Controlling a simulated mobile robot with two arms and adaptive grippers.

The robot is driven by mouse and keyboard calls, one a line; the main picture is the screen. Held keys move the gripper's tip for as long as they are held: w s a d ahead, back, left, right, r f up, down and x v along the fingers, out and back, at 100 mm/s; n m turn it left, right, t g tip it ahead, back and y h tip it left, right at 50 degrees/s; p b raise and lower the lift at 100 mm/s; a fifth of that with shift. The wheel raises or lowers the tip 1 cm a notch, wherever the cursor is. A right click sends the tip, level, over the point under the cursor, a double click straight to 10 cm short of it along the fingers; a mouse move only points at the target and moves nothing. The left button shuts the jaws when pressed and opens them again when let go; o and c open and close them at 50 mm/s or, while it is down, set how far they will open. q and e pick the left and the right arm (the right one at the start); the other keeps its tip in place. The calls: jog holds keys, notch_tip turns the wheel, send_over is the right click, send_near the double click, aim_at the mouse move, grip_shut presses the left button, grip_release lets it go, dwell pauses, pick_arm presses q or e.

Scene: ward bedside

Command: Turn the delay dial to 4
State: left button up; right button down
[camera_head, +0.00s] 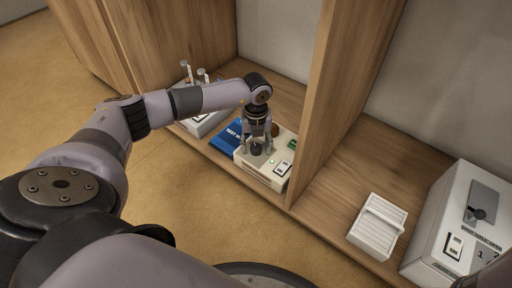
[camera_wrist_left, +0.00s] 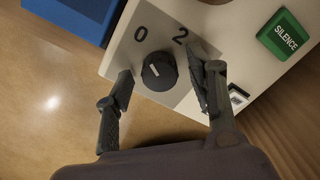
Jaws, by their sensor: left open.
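The delay dial (camera_wrist_left: 160,71) is a round black knob with a white pointer line, on the pale face of a box. The line leans to the upper left, roughly towards the printed 0 (camera_wrist_left: 141,34). A 2 (camera_wrist_left: 180,36) is printed to the upper right. In the head view, the left gripper (camera_head: 257,150) is over the cream box (camera_head: 262,171). My right gripper is out of view.
A green SILENCE button (camera_wrist_left: 284,35) sits on the same box. A blue booklet (camera_head: 229,138) lies to its left, with a grey tray-like unit (camera_head: 205,125) beyond. A wooden upright (camera_head: 325,100) stands close on the right. A white slatted box (camera_head: 378,226) and white cabinet (camera_head: 440,215) are further right.

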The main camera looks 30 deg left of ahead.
pick_arm(q)
jog(key=shift+f, duration=0.1)
jog(key=shift+c, duration=0.3)
jog(key=c, duration=1.1)
